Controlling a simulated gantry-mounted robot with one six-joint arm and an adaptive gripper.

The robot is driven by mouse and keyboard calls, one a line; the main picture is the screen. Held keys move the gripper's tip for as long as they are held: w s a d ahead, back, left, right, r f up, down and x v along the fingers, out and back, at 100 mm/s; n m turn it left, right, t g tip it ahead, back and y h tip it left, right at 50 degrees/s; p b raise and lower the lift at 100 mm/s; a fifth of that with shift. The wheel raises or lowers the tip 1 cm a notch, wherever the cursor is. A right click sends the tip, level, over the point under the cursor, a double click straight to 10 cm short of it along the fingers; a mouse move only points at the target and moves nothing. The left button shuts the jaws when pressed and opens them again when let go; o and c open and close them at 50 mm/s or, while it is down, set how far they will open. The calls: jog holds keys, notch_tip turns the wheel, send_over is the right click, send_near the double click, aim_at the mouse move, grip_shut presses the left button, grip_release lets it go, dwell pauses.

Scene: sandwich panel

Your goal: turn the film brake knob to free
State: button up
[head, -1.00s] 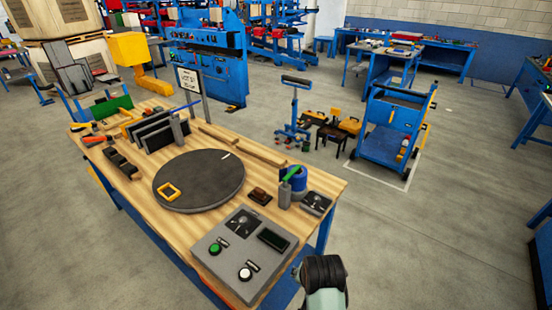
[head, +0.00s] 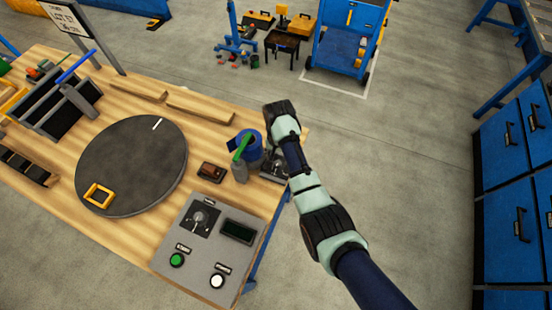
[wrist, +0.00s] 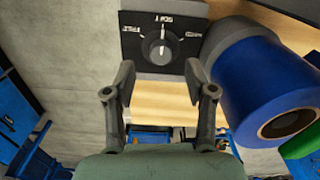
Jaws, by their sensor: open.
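The film brake knob (wrist: 159,50) is a dark round dial on a small black plate (wrist: 140,69) with several white labels. In the wrist view its white pointer line points up at the middle label; the label at the left looks like FREE, seen upside down. My gripper (wrist: 159,80) has its fingers apart, one on each side below the knob, with nothing between them. I cannot tell whether the fingertips touch the plate. In the head view the plate (head: 274,174) sits at the bench's right corner, partly hidden by my arm.
A blue roll (wrist: 248,80) stands close to the right of my gripper in the wrist view.

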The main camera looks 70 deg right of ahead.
aim_at(278, 163)
notch_tip(278, 163, down, 4)
jog(key=shift+f+b, duration=0.25)
jog(key=shift+b, duration=0.15)
grip_shut()
